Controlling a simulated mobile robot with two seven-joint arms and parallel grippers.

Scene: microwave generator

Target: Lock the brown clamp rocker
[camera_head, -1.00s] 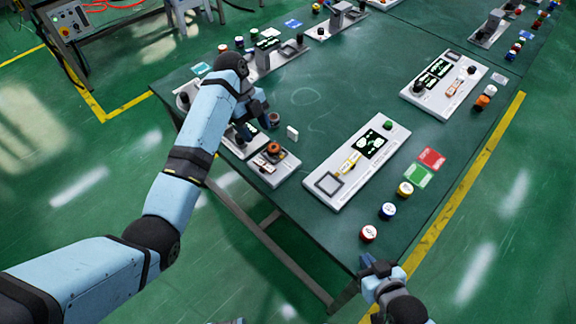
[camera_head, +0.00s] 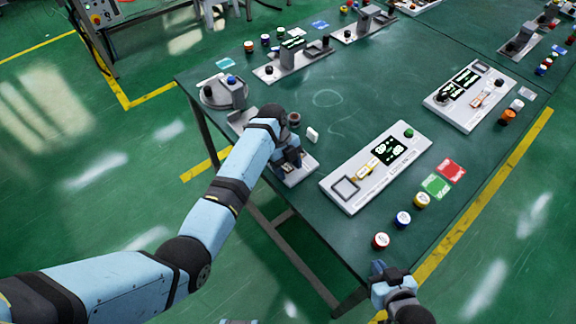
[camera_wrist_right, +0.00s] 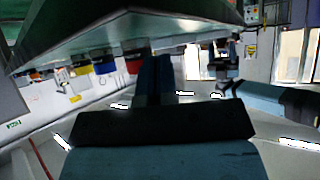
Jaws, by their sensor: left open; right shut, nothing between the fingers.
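My left gripper (camera_head: 290,160) is over a small light-grey fixture (camera_head: 298,178) at the near left edge of the table in the head view. It points down and covers most of that fixture; I cannot see its fingertips clearly. No brown clamp rocker can be made out; any on this fixture is hidden behind my left gripper and wrist. My right gripper (camera_head: 378,268) is shut and empty at the table's near edge, apart from the fixture.
A long grey panel (camera_head: 350,192) with a dark display lies right of my left gripper. A small white block (camera_head: 312,135) stands behind it. The table's middle is clear.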

